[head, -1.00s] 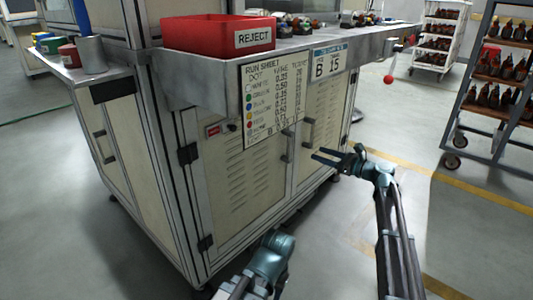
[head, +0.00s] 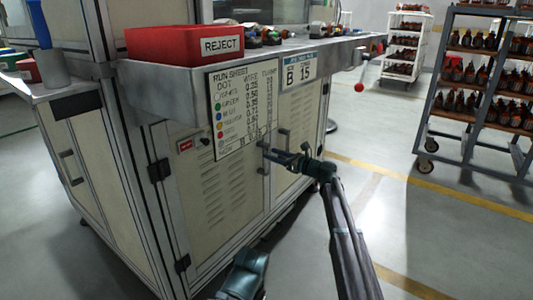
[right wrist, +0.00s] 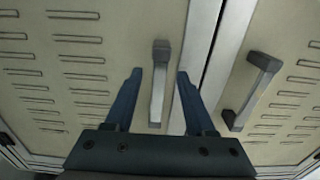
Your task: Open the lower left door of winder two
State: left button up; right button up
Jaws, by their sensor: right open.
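The winder's lower left door (head: 215,205) is a cream, vented panel and is shut. Its vertical grey handle (right wrist: 158,90) stands between the two spread fingers of my right gripper (right wrist: 160,74) in the right wrist view, with gaps on both sides. In the head view my right gripper (head: 270,156) reaches in from the right at that handle, and its fingers partly hide it. The lower right door (head: 299,155) is also shut, with its own handle (right wrist: 250,90) to the right. A teal part of my arm shows at the bottom, but no left fingers show.
A run sheet (head: 243,110) hangs over the upper part of the left door. A red REJECT bin (head: 180,43) sits on the counter above. A red-knobbed lever (head: 359,87) sticks out at right. Rack carts (head: 448,110) stand farther right; open floor lies between.

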aim_at(268, 152)
jog(key=shift+x, duration=1.8)
grip_shut()
